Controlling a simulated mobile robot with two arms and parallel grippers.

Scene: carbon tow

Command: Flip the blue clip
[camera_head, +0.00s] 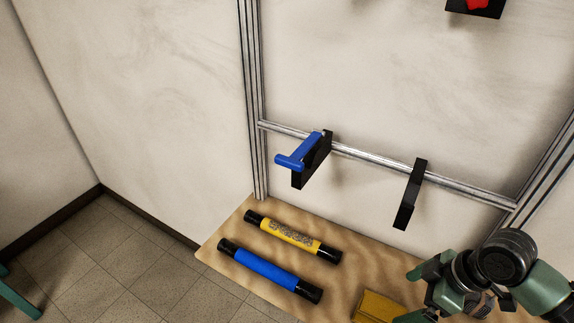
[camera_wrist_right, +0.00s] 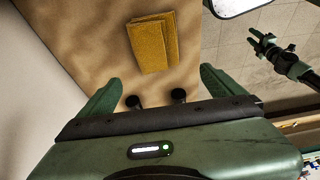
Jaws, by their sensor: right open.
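The blue clip (camera_head: 297,155) is a T-shaped blue handle on the left black bracket (camera_head: 314,167), which sits on a metal rail. Its bar points out from the wall to the left, and its far end meets the bracket top. My right gripper (camera_head: 420,292) is open and empty at the lower right, well apart from the clip. In the right wrist view its two green fingers (camera_wrist_right: 160,76) are spread above the board. My left gripper (camera_wrist_right: 262,42) appears small at the upper right of that view; its jaw state is unclear.
A yellow tube (camera_head: 292,237) and a blue tube (camera_head: 270,270), both with black ends, lie on the wooden board (camera_head: 225,240). A folded yellow cloth (camera_head: 376,307) lies near my right gripper. A second black bracket (camera_head: 410,195) hangs on the rail (camera_head: 380,156) at right.

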